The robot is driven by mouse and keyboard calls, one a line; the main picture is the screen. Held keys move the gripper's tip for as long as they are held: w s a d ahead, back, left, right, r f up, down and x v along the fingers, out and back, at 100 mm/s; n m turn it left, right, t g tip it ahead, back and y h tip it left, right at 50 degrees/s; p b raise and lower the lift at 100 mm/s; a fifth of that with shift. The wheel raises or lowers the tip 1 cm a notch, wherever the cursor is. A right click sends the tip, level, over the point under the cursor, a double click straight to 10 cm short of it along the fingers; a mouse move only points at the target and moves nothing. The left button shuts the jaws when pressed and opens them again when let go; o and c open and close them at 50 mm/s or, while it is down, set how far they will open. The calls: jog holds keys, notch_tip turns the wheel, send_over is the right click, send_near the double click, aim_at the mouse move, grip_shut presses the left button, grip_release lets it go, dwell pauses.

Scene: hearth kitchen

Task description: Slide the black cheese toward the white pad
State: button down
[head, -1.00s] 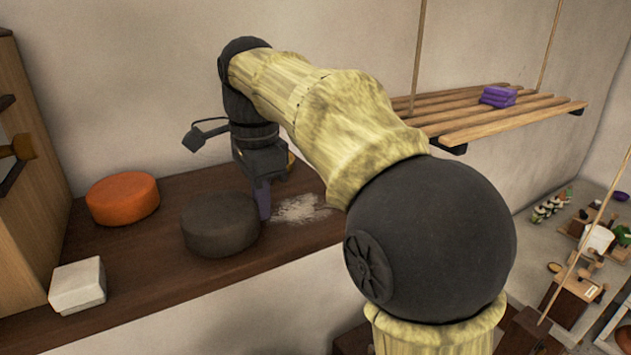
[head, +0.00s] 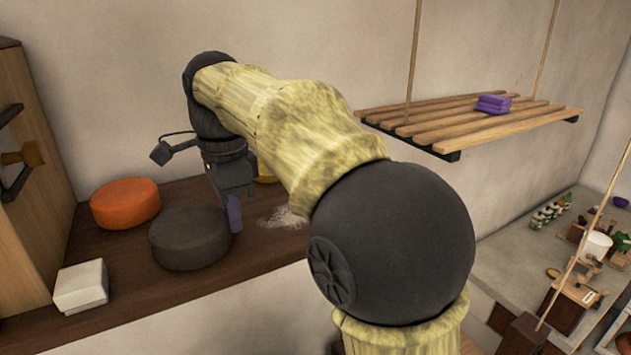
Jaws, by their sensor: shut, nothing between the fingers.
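The black cheese (head: 188,239) is a dark round wheel lying flat on the brown wooden shelf. The white pad (head: 81,286), a thick white square block, lies to its left near the shelf's front edge, with a gap between them. My gripper (head: 235,214) points down at the cheese's right side, its purple fingers shut and empty. The fingers look to be against or very close to the cheese's side; I cannot tell whether they touch. My arm hides part of the shelf to the right.
An orange cheese wheel (head: 125,203) sits behind and left of the black one. A wooden cabinet (head: 33,190) bounds the left end. Pale powder (head: 283,219) lies right of my gripper. A slatted hanging shelf (head: 455,124) holds purple blocks (head: 492,104).

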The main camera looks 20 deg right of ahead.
jog(key=d, duration=0.3)
jog(key=shift+w+d+r+p, duration=0.1)
jog(key=shift+w+d+p, duration=0.2)
jog(key=shift+w+d+r, duration=0.15)
jog(key=shift+d+r, duration=0.05)
jog(key=shift+d, duration=0.05)
notch_tip(320, 180, up, 9)
jog(key=shift+r, duration=0.2)
jog(key=shift+a, duration=0.1)
